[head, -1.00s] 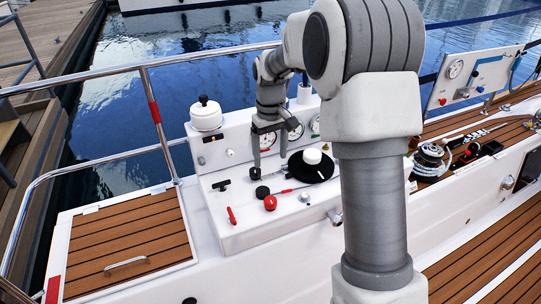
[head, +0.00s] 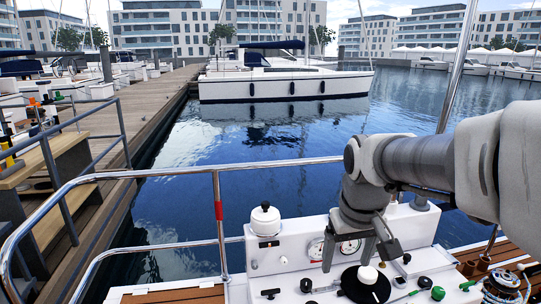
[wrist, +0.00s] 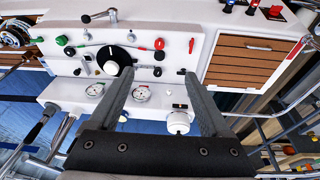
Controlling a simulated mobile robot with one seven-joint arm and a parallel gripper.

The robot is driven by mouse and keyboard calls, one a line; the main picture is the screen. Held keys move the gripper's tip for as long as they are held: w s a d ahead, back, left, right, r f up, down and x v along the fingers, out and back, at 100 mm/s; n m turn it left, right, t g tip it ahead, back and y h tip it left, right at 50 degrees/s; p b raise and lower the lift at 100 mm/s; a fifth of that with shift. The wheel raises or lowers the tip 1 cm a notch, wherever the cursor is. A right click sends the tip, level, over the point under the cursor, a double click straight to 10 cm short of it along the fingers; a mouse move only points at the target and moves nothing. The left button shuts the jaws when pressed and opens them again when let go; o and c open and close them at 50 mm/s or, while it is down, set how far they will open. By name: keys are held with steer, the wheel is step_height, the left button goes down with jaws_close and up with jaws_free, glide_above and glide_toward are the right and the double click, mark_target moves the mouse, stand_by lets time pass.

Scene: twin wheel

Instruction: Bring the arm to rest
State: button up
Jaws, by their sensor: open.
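My gripper (head: 358,256) hangs over the white control console (head: 290,262) in the head view, fingers pointing down. Its two fingers stand apart with nothing between them. In the wrist view the open gripper (wrist: 157,72) shows the console beyond its fingertips. A black disc with a white knob (head: 366,284) lies below the gripper in the head view. It also shows beside the left finger in the wrist view (wrist: 112,61). My arm reaches in from the right. I cannot tell the exact gap between fingertips and console.
A steel rail (head: 150,172) runs behind the console. A white domed cap (head: 265,220) stands on the console's left end, and gauges (head: 316,250) line its panel. A coiled rope (head: 503,284) sits to the right. Open water and a moored boat (head: 285,75) lie beyond.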

steer(key=s+r+m+t+p, duration=0.1)
steer(key=s+r+p, duration=0.3)
steer(key=s, duration=1)
steer(key=shift+s+r+m+t, duration=0.2)
steer(key=shift+r+m+t, duration=0.1)
steer(key=shift+r+t, duration=0.5)
steer(key=shift+f, duration=0.15)
